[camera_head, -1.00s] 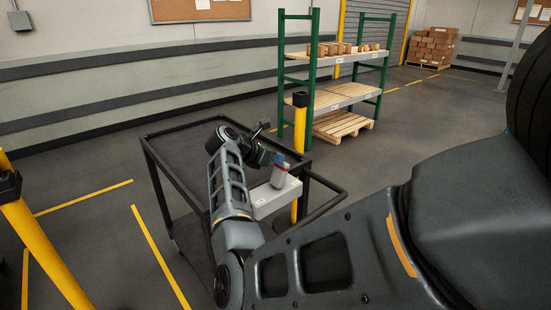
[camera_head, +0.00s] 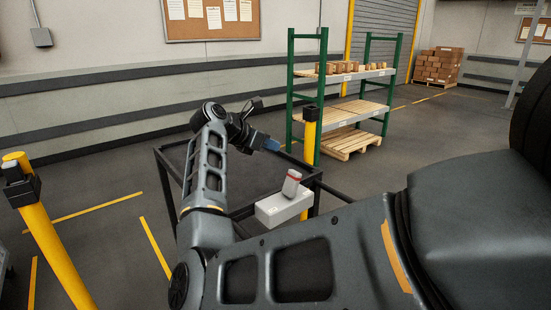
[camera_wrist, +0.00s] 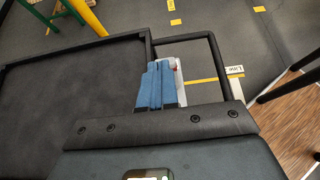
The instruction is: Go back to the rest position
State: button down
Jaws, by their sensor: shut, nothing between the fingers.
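My gripper (camera_head: 272,145) is raised above the black cart (camera_head: 240,178), clear of its top. Its blue fingers are together and empty, and they also show in the wrist view (camera_wrist: 156,87).
A yellow post (camera_head: 310,140) stands just behind the cart, and another yellow post (camera_head: 48,240) is at the left. A green shelf rack (camera_head: 348,85) with small boxes is behind. Open floor with yellow lines (camera_head: 155,247) lies left of the cart.

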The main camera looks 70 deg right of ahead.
jog(key=shift+w+a+r, duration=0.1)
jog(key=shift+a+r, duration=0.1)
jog(key=shift+r, duration=0.4)
jog(key=s+a+r+n+h, duration=0.4)
jog(key=s+a+n+h, duration=0.35)
jog(key=n+h, duration=0.55)
jog(key=a+f+n+t+y, duration=0.35)
jog(key=a+n+t, duration=0.55)
jog(key=n+t, duration=0.45)
jog(key=a+f+n+t+y, duration=0.2)
jog(key=a+n+t+y, duration=0.2)
jog(key=a+n+t, duration=0.75)
jog(key=s+a+f+n+g+y, duration=0.2)
jog(key=s+a+f+n+y, duration=0.2)
jog(key=s+a+n+y, duration=0.3)
jog(key=s+a+f+n+g+y, duration=0.2)
jog(key=s+a+f+n+y, duration=0.3)
jog(key=s+a+n+y, duration=0.3)
jog(key=s+a+n, duration=0.3)
jog(key=a+n, duration=0.2)
jog(key=n, duration=0.2)
jog(key=shift+s+a+f, duration=0.2)
jog(key=shift+s+a, duration=0.05)
jog(key=shift+s, duration=0.15)
